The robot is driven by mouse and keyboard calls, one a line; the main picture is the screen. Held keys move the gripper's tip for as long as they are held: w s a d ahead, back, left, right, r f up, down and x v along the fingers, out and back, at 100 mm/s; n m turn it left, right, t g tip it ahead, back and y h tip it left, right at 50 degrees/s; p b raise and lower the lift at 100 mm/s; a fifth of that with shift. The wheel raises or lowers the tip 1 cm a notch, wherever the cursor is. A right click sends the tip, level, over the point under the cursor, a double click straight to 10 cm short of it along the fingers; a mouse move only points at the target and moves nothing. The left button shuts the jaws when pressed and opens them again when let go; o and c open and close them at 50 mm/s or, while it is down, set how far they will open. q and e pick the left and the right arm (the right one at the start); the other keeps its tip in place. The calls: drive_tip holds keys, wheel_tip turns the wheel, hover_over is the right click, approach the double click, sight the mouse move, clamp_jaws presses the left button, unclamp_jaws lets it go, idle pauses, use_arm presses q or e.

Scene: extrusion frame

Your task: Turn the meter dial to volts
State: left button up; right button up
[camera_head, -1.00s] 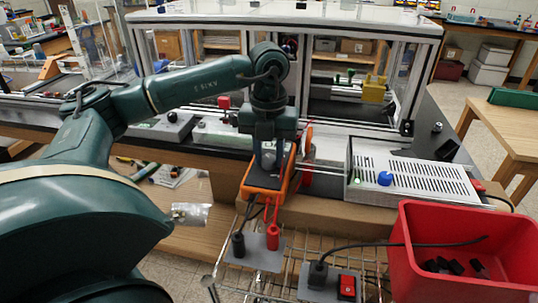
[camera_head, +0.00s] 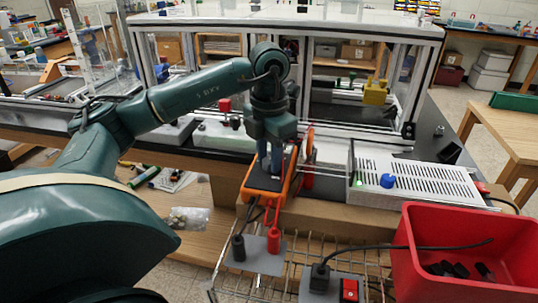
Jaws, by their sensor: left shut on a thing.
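The meter (camera_head: 264,187) is an orange-edged box with a dark face, lying on the brown ledge near the middle of the head view. My left gripper (camera_head: 270,168) points down onto its face, with its fingers close together at the dial's place. The dial is hidden between the fingers, and its setting cannot be read. A black and a red lead run from the meter's near end to a black plug (camera_head: 238,247) and a red plug (camera_head: 273,240) on a grey plate. My right gripper is not in view.
A white vented power supply (camera_head: 415,186) with a blue knob (camera_head: 387,181) stands right of the meter. A red bin (camera_head: 470,245) is at the lower right. A red switch (camera_head: 349,290) sits on a second plate. The framed enclosure (camera_head: 408,130) stands behind.

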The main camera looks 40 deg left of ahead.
sight(269, 160)
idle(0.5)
use_arm(q)
drive_tip(key=o, duration=1)
wheel_tip(269, 160, up, 13)
drive_tip(key=p, duration=0.4)
drive_tip(key=shift+r, duration=0.1)
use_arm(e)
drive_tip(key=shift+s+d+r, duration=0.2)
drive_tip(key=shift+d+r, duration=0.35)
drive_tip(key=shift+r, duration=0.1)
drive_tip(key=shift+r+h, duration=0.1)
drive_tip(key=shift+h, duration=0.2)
use_arm(q)
drive_tip(key=shift+s, duration=0.1)
